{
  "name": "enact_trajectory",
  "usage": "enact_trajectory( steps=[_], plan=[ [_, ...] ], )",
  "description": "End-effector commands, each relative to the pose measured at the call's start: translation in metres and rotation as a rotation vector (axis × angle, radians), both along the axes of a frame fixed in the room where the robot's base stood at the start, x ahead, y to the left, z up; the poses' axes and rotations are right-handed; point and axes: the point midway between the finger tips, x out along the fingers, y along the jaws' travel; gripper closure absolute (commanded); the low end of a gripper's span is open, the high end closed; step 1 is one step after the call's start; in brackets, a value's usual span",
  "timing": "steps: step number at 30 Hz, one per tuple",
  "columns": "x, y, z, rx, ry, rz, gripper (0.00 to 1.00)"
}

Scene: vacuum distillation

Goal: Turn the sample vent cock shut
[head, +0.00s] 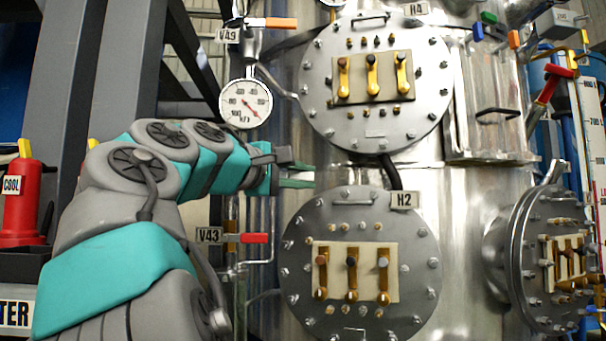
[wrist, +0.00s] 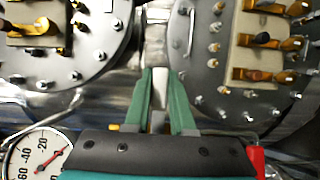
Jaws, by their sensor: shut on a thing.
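My gripper (head: 298,174) reaches in from the left, in the gap between the two round bolted flanges of the steel vessel. In the wrist view my gripper (wrist: 163,78) has its two green fingers close to either side of a narrow pale metal piece (wrist: 160,88). I cannot tell what that piece belongs to. No label in view reads sample vent, so I cannot tell which cock is meant. The red lever (head: 254,238) by the V43 label lies level, below my gripper. The orange lever (head: 281,23) by the V49 label lies level, above it.
The upper flange (head: 322,107) and lower flange (head: 300,270) carry terminal blocks with bolts. A pressure gauge (head: 246,103) sits left of the upper flange. A side flange (head: 519,260) juts out at right. A red COOL container (head: 18,205) stands far left.

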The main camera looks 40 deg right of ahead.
Motion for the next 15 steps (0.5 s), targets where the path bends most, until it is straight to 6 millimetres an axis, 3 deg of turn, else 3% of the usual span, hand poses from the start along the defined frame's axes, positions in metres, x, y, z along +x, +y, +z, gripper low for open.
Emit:
enact_trajectory(
  steps=[5, 6, 13, 15],
  plan=[
    [-0.0006, -0.0015, -0.0030, 0.007, 0.001, -0.004, 1.00],
    [-0.0006, -0.0015, -0.0031, 0.008, 0.002, -0.004, 0.77],
    [-0.0005, -0.0011, -0.0022, 0.005, 0.001, -0.003, 0.51],
    [-0.0004, -0.0009, -0.0018, 0.004, 0.001, -0.002, 0.47]
  ],
)
